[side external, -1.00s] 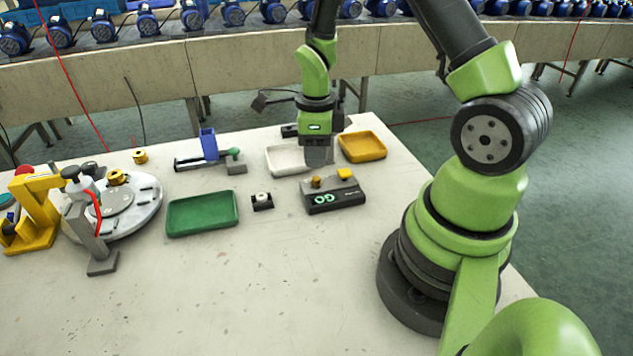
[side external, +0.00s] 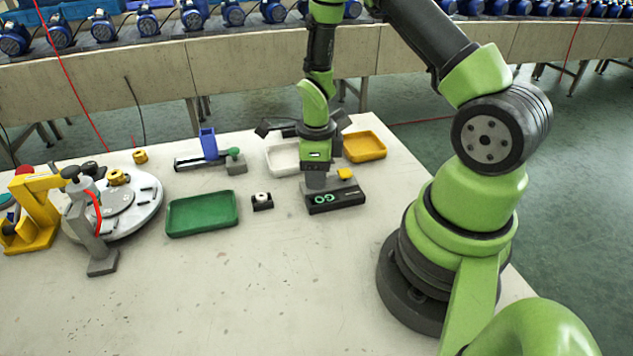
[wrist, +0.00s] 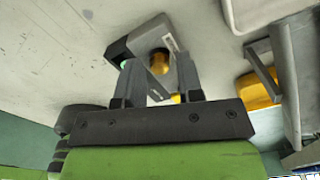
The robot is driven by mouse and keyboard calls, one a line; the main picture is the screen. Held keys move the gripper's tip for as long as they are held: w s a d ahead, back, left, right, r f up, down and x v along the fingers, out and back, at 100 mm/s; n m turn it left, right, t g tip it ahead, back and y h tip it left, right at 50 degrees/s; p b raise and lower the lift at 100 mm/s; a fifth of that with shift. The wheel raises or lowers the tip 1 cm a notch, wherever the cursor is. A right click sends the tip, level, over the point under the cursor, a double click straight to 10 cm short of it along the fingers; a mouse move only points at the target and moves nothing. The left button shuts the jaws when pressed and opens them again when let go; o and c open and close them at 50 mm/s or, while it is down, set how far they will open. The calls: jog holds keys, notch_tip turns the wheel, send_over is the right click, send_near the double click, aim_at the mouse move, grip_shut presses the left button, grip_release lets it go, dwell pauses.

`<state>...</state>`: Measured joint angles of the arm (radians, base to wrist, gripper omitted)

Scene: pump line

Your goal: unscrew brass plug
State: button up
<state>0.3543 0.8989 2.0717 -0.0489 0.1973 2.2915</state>
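The brass plug (wrist: 160,61) stands on top of the dark block (side external: 336,200), which has a glowing green display on its front. In the side view the plug is hidden by my gripper (side external: 317,186), which points down over the left part of the block. In the wrist view my gripper (wrist: 158,78) is open, with a finger on each side of the plug. Gaps show between plug and fingers in that view. I cannot tell how far down the fingertips reach along the plug. A yellow knob (side external: 344,174) sits on the block to the right of the gripper.
A white tray (side external: 280,161) and an orange tray (side external: 364,147) lie behind the block. A green tray (side external: 202,214) and a small black holder (side external: 262,201) are to its left. A round fixture (side external: 145,206) stands farther left. The front table is clear.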

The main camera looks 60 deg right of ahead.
grip_shut()
jog(key=n, duration=0.7)
grip_release()
jog(key=shift+r, duration=0.1)
jog(key=shift+r, duration=2.2)
